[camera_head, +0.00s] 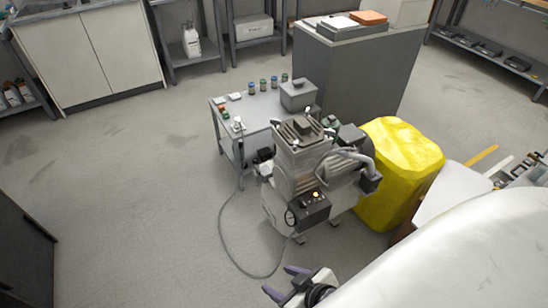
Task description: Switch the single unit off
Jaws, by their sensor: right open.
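The single compressor unit (298,165) stands on the floor near the middle of the head view, with grey ribbed cylinder heads and hoses. On its front is a dark control box (311,210) with a lit orange lamp or switch (316,194). A grey hose or cable loops from it over the floor to the left. My right gripper (277,281) is at the bottom, below and left of the control box and apart from it. Its dark purple fingers are spread and empty. My left gripper is not in view.
A yellow bin or bag (402,165) stands close to the unit's right. A small grey table (228,104) with bottles and a grey box is behind it. A grey cabinet (352,80) stands further back. The floor to the left is clear.

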